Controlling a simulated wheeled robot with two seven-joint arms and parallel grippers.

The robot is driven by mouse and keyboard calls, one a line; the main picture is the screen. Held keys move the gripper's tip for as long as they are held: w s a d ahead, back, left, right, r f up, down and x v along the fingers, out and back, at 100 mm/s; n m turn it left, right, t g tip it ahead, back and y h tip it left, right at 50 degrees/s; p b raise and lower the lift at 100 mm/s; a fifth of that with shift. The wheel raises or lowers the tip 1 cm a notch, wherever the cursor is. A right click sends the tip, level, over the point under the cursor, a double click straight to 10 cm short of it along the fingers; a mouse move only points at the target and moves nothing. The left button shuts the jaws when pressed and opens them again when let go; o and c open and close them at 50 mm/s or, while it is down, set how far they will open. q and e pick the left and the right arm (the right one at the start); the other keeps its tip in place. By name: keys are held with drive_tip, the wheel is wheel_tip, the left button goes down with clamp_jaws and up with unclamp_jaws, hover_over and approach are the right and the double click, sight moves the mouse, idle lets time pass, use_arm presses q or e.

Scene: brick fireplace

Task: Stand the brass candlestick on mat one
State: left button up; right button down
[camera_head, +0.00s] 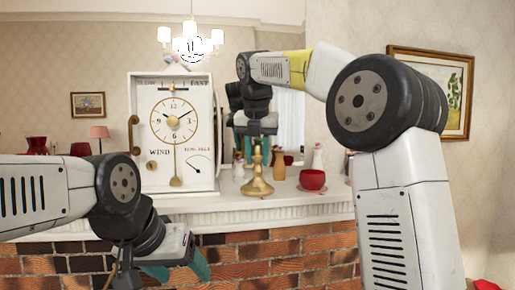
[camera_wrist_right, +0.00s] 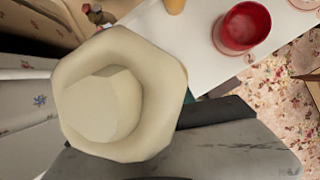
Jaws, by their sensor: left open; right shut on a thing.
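The brass candlestick (camera_head: 257,176) is upright over the white mantel shelf, right of the clock. My right gripper (camera_head: 255,133) is above it and shut on its upper part. I cannot tell whether its base touches the shelf. In the right wrist view a pale, many-sided cup shape (camera_wrist_right: 172,85) fills the left, close to the camera; it looks like the candlestick's top. My left gripper (camera_head: 184,271) is open and empty, low in front of the brick. No mat can be clearly identified as mat one.
A red bowl (camera_head: 312,180) stands right of the candlestick; it also shows in the right wrist view (camera_wrist_right: 243,25), with a thin round mat under it. A white bottle (camera_head: 317,160) and an orange-brown item (camera_head: 279,166) stand behind. The white clock (camera_head: 174,118) stands close on the left.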

drive_tip(key=c, duration=1.1)
unclamp_jaws()
drive_tip(key=shift+f, duration=0.1)
drive_tip(key=shift+v, duration=6.1)
drive_tip(key=s+d+f+m+y, duration=0.1)
drive_tip(key=s+d+f+m, duration=0.75)
drive_tip(key=m, duration=0.65)
drive_tip(key=s+d+f+m, duration=0.2)
drive_tip(key=s+f+m, duration=0.1)
drive_tip(key=f+m, duration=0.3)
drive_tip(key=s+d+f+m+t+y, duration=0.1)
drive_tip(key=s+d+f+m, duration=0.1)
drive_tip(key=s+f+m, duration=0.2)
drive_tip(key=s+d+f+m, duration=0.2)
drive_tip(key=s+f+m, duration=0.1)
drive_tip(key=f+m, duration=0.5)
drive_tip(key=shift+s+d+f+t, duration=0.1)
drive_tip(key=shift+s+f+t, duration=0.1)
drive_tip(key=shift+f, duration=0.6)
drive_tip(key=shift+s+f+t, duration=0.1)
drive_tip(key=shift+s+f, duration=0.1)
drive_tip(key=shift+f, duration=0.55)
